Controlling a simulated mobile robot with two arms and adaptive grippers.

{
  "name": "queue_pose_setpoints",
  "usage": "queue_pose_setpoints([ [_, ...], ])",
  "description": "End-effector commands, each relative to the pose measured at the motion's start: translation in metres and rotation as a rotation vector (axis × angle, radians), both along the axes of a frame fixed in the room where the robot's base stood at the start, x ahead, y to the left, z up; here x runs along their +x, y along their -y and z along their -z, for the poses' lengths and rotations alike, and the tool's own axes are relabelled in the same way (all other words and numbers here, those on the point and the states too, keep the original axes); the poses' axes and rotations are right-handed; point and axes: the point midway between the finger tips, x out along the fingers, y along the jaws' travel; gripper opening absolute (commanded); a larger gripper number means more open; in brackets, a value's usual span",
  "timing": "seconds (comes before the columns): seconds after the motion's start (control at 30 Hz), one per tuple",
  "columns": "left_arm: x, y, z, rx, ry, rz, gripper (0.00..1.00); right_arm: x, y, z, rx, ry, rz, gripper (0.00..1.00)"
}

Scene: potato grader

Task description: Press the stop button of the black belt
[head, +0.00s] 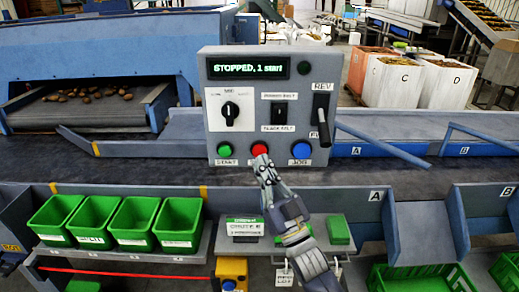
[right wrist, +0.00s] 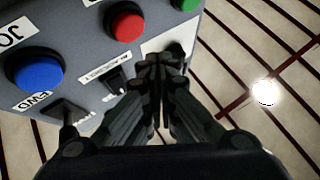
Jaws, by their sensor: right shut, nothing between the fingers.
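A grey control panel (head: 215,130) stands behind the black belt (head: 180,174). Its display (head: 248,69) reads "STOPPED, 1 start". Along its lower edge are a green START button (head: 224,151), a red button (head: 259,149) and a blue JOG button (head: 301,150). My right gripper (head: 260,162) is shut and empty, its tips just in front of and below the red button. In the right wrist view the red button (right wrist: 126,25) shows clear of my shut fingers (right wrist: 161,62). Contact with the button cannot be told. My left gripper is not in view.
The panel also has a dial (head: 231,110), a belt selector switch (head: 279,113) labelled BLACK BELT below, and a REV lever (head: 322,118). Green bins (head: 178,222) stand at the front left. Blue-grey chutes (head: 418,225) are at the right.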

Motion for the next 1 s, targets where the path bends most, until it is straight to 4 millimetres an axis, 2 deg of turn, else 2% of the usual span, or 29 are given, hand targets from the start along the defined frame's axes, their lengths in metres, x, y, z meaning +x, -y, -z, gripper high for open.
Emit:
queue_pose_setpoints([
  [0.1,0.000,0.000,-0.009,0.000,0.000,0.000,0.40,-0.012,0.000,-0.002,-0.001,-0.002,0.000,0.00],
  [0.27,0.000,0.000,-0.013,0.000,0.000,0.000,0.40,-0.023,0.000,-0.001,-0.001,0.000,0.001,0.00],
  [0.67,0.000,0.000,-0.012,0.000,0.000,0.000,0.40,-0.024,0.001,0.003,-0.005,-0.013,0.006,0.00],
  [0.77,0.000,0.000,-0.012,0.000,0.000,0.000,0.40,-0.022,0.007,0.017,-0.022,-0.076,0.031,0.00],
  [0.87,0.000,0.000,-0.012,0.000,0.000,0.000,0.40,-0.022,0.020,0.045,-0.061,-0.201,0.078,0.00],
  [1.0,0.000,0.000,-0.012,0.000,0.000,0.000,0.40,-0.031,0.045,0.100,-0.136,-0.436,0.153,0.00],
])
